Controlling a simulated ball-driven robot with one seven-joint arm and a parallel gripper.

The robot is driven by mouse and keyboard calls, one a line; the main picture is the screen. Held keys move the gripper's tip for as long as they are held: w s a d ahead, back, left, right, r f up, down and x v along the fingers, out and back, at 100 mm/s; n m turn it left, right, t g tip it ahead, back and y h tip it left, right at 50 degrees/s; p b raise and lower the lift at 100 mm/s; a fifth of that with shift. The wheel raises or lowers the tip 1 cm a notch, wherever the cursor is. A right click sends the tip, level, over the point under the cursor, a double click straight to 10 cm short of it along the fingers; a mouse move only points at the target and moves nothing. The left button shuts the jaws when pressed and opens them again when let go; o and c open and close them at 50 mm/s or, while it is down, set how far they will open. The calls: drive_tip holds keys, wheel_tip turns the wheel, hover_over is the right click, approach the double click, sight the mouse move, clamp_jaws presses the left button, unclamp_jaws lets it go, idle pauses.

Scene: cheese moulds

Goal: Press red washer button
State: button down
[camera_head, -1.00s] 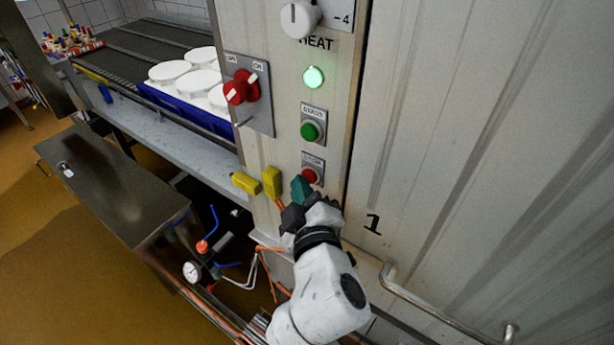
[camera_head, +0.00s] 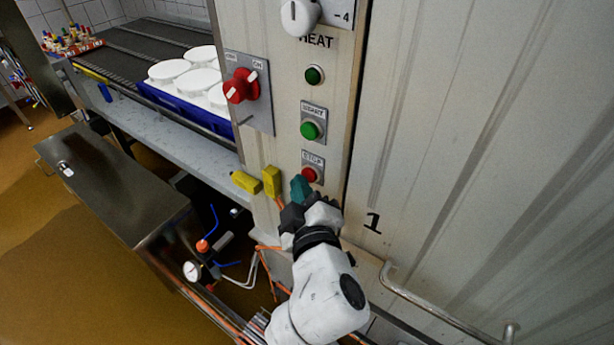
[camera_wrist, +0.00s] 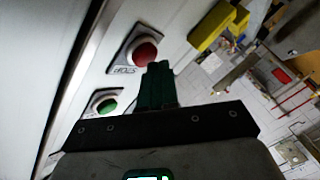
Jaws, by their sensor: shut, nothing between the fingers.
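The red button (camera_head: 309,175) sits on a small plate labelled STOP, low on the pale panel of the washer cabinet. My gripper (camera_head: 299,187) is shut, its green fingers at the lower left edge of the red button. In the wrist view the red button (camera_wrist: 145,53) shows just beyond the closed fingertips (camera_wrist: 158,70), partly covered by them. I cannot tell whether the fingers touch it. The green start button (camera_head: 310,131) is above it, and the indicator lamp (camera_head: 314,75) higher up is dark green, unlit.
A red rotary switch (camera_head: 241,86) and a white knob (camera_head: 300,17) are higher on the panel. Two yellow blocks (camera_head: 271,182) stick out left of my gripper. A door handle (camera_head: 440,312) is at lower right. White moulds (camera_head: 169,71) stand in a blue crate (camera_head: 190,109).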

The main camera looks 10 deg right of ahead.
drive_tip(key=shift+s+a, duration=0.35)
drive_tip(key=shift+s, duration=0.05)
drive_tip(key=s+a+b, duration=0.2)
drive_tip(key=s+a, duration=0.1)
drive_tip(key=shift+s+a, duration=0.3)
idle(0.3)
drive_tip(key=shift+s, duration=0.1)
idle(0.7)
